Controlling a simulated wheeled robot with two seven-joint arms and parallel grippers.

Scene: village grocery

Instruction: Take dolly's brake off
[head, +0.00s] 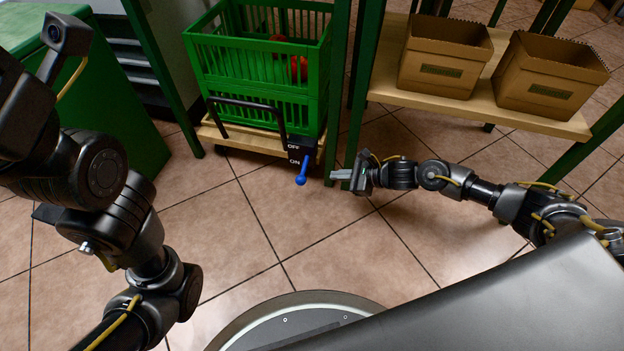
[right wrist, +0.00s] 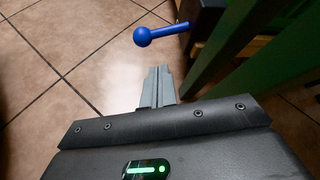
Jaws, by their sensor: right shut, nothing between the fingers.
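The dolly (head: 240,138) is a low wooden platform under stacked green crates. Its brake is a blue lever with a ball end (head: 301,179) on a dark plate (head: 301,151) marked OFF above and ON below. The lever points down, by the ON mark. My right gripper (head: 334,175) is shut and empty, just right of the lever and apart from it. In the right wrist view the blue ball (right wrist: 143,37) is beyond the shut fingertips (right wrist: 158,70), slightly left. My left arm shows at the left; I cannot make out its fingers.
A green post (head: 340,90) stands right of the dolly. A wooden shelf (head: 480,112) at right bears two brown boxes (head: 445,57). A green cabinet (head: 90,110) is at left. The tiled floor before the dolly is clear.

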